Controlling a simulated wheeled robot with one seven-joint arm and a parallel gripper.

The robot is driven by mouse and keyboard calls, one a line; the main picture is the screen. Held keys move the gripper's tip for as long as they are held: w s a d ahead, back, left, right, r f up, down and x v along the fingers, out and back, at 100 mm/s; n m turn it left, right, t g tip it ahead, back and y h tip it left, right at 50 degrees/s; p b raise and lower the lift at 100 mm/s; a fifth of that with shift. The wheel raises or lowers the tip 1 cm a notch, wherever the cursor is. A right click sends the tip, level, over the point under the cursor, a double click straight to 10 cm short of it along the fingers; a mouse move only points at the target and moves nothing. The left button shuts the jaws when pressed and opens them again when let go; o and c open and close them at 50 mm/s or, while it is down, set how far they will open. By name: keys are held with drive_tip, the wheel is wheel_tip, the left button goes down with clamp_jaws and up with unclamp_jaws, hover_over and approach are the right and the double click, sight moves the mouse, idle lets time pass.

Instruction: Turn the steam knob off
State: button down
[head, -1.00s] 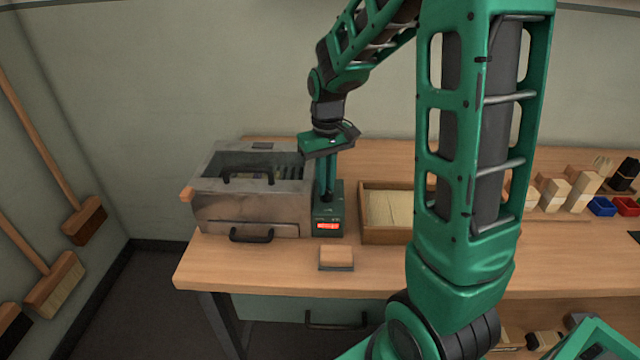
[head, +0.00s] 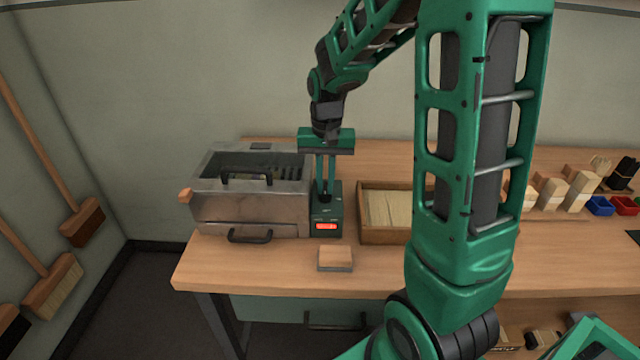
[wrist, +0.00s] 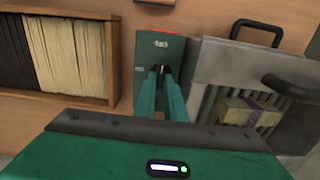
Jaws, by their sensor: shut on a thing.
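The steam control box (head: 327,215) is a small dark green unit with a lit red display, attached at the right side of the metal steam chest (head: 250,205). My gripper (head: 325,190) points straight down onto the top of this box, its two fingers close together on the dark steam knob. In the wrist view the fingers (wrist: 160,78) close around the black knob (wrist: 157,70) on the box's top. The knob is mostly hidden between the fingertips, so its pointer cannot be read. The red display also shows in the wrist view at the box's far edge.
A wooden tray (head: 375,238) of bristle bundles stands just right of the box. A small wooden block (head: 335,257) on a grey base sits in front. The chest has black handles on its lid and front. Several brushes and wooden blocks lie farther off.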

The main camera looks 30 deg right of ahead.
sight(324, 187)
drive_tip(key=shift+w+a+r, duration=0.15)
drive_tip(key=shift+w, duration=0.1)
drive_tip(key=c, duration=1.9)
unclamp_jaws()
drive_tip(key=shift+c, duration=0.2)
drive_tip(key=shift+o, duration=0.6)
drive_tip(key=shift+s, duration=0.15)
wheel_tip(324, 187, up, 10)
drive_tip(key=shift+r, duration=0.25)
